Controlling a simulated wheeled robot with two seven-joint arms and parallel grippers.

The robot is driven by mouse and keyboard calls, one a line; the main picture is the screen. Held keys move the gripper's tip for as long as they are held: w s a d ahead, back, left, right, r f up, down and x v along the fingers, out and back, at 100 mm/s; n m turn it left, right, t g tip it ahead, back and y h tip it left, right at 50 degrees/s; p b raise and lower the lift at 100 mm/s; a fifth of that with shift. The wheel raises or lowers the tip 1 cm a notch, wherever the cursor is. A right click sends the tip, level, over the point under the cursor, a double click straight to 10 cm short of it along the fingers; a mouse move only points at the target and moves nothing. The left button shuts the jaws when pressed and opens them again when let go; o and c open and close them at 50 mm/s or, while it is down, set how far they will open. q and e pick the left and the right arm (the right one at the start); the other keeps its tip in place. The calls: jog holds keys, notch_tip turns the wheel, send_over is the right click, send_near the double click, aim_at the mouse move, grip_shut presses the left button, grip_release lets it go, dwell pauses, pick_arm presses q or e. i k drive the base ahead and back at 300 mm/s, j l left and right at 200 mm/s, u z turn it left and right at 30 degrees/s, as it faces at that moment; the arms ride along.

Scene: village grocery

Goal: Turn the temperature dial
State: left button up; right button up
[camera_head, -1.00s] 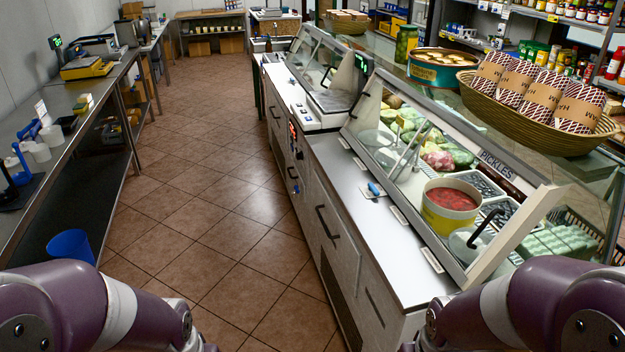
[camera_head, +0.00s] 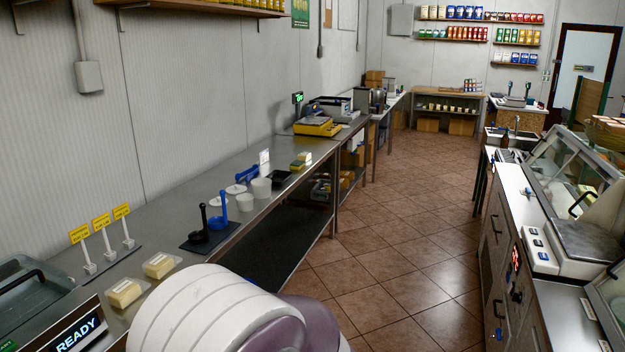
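A dark round knob (camera_head: 516,294), which looks like the temperature dial, sits on the front panel of the display counter (camera_head: 562,318) at the right. A small red lit display (camera_head: 515,260) is just above it. The knob is small and its setting cannot be read. Neither of my grippers is in view. A white and purple link of my arm fills the bottom middle, well to the left of the knob, and hides part of the table edge and floor.
A long steel table (camera_head: 215,180) runs along the left wall with cheese packs (camera_head: 124,293), white tubs and a yellow scale (camera_head: 318,127). A machine reading READY (camera_head: 78,335) is at lower left. The tiled aisle (camera_head: 400,230) between table and counter is clear.

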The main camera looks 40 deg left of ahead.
aim_at(517, 296)
jog(key=i+j+u, duration=0.1)
jog(key=u, duration=0.35)
jog(key=i+u, duration=0.2)
jog(key=u, duration=0.2)
jog(key=i+u, duration=0.2)
jog(key=u, duration=0.25)
jog(key=i+l+u, duration=0.35)
jog(key=i+l, duration=0.3)
jog(key=i, duration=0.4)
jog(key=i+l+u, duration=0.35)
jog(key=i+l, duration=0.95)
jog(key=z, duration=3.25)
